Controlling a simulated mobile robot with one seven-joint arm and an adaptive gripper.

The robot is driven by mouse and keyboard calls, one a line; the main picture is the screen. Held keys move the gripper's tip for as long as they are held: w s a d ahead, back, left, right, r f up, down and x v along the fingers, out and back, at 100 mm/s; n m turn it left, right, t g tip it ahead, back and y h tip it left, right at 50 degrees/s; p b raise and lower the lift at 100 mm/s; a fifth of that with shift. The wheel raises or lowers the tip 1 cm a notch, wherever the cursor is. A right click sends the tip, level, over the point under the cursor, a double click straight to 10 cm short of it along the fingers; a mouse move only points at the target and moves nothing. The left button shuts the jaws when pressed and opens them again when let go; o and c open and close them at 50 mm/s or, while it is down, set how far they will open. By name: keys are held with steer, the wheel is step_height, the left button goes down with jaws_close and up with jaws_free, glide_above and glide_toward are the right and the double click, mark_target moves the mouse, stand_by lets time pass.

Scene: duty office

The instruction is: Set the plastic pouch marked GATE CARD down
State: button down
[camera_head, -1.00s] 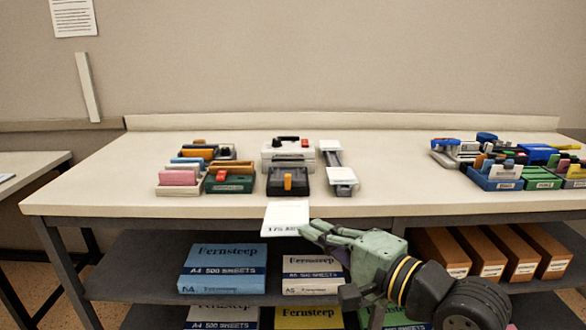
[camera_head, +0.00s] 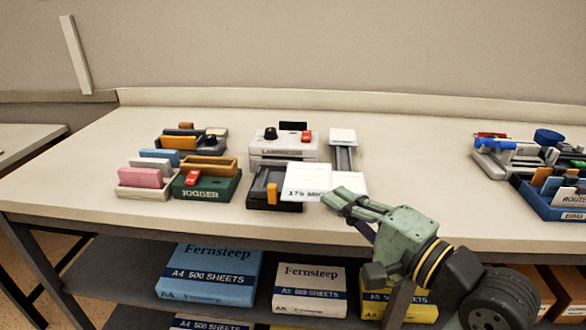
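A flat white plastic pouch (camera_head: 308,180) is held out to the left of my gripper (camera_head: 330,198). Its print looks like "175 MIC"; I cannot read GATE CARD on it. My gripper seems shut on the pouch's right edge, though the fingers hide the grip itself. The pouch shows in front of a black device with an orange lever (camera_head: 271,190) and beside the near end of a white and grey trimmer (camera_head: 345,158). I cannot tell whether it touches the worktop (camera_head: 90,190) or hovers above it.
A laminator (camera_head: 283,148) stands behind the pouch. A green jogger (camera_head: 207,190) and a pink block in a tray (camera_head: 146,180) are to the left. Blue organisers (camera_head: 555,200) stand at the right. Worktop is bare at far left and between trimmer and organisers.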

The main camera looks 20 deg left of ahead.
mark_target(300, 164)
steer(key=w+a+p, duration=0.1)
steer(key=w+a, duration=0.2)
steer(key=w+a+f+p, duration=0.1)
steer(key=w+a, duration=0.7)
steer(key=shift+f+p, duration=0.2)
steer(key=shift+p, duration=0.2)
steer(key=shift+f+p, duration=0.3)
steer(key=shift+f, duration=1.45)
steer(key=shift+f, duration=0.1)
steer(key=shift+f, duration=0.55)
steer(key=c, duration=2.1)
jaws_free()
steer(key=shift+s, duration=0.1)
steer(key=shift+f, duration=0.1)
